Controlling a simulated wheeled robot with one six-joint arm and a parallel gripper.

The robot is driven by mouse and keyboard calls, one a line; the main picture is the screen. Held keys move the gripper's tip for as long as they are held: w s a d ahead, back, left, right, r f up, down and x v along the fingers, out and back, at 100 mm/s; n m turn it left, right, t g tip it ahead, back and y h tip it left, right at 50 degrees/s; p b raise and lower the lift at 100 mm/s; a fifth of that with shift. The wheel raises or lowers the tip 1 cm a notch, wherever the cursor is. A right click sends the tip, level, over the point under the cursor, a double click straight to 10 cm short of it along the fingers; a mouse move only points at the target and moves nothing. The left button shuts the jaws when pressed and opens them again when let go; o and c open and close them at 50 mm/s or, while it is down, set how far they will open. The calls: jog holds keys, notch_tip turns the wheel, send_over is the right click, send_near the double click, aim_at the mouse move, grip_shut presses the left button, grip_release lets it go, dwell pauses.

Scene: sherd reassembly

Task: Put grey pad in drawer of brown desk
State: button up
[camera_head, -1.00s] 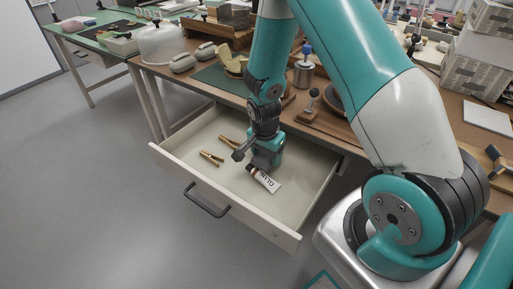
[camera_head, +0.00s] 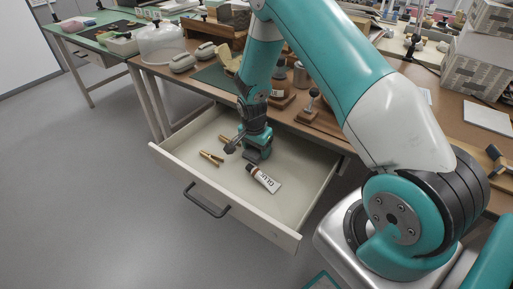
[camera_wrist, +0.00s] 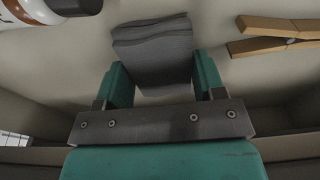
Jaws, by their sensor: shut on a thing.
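The brown desk (camera_head: 150,72) has its white drawer (camera_head: 296,236) pulled open. My gripper (camera_head: 252,156) is low inside the drawer, toward its back. In the wrist view my gripper (camera_wrist: 158,85) is shut on the grey pad (camera_wrist: 155,45), a dark grey folded or layered piece between the two teal fingers. The pad is close above or on the drawer floor; I cannot tell if it touches. In the head view the pad is hard to make out below the gripper.
A glue tube (camera_head: 265,179) and wooden clothespins (camera_head: 211,158) lie in the drawer. The tube also shows at the upper left in the wrist view (camera_wrist: 40,12), a clothespin at the right (camera_wrist: 275,38). The drawer floor toward the front is clear. Tools and boxes crowd the desktop.

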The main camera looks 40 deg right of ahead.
aim_at(254, 151)
jog(key=o, duration=1)
jog(key=shift+f, duration=0.1)
jog(key=s+a+r+n+y+p, duration=0.15)
jog(key=a+r, duration=0.25)
jog(key=r, duration=0.6)
jog(key=s+a+r+n, duration=0.2)
jog(key=a+r+n, duration=0.1)
jog(key=r, duration=0.6)
jog(key=s+a+r+n+y, duration=0.1)
jog(key=s+a+r+n, duration=0.3)
jog(key=s, duration=0.3)
jog(key=s+a+r+n+y, duration=0.1)
jog(key=s+a+r+n, duration=0.4)
jog(key=s+n, duration=0.2)
jog(key=s+a+r+n+y, duration=0.2)
jog(key=s+a+r+n, duration=0.3)
jog(key=s, duration=0.4)
jog(key=shift+r+n+g, duration=0.1)
jog(key=shift+n+g, duration=0.2)
jog(key=shift+n, duration=0.05)
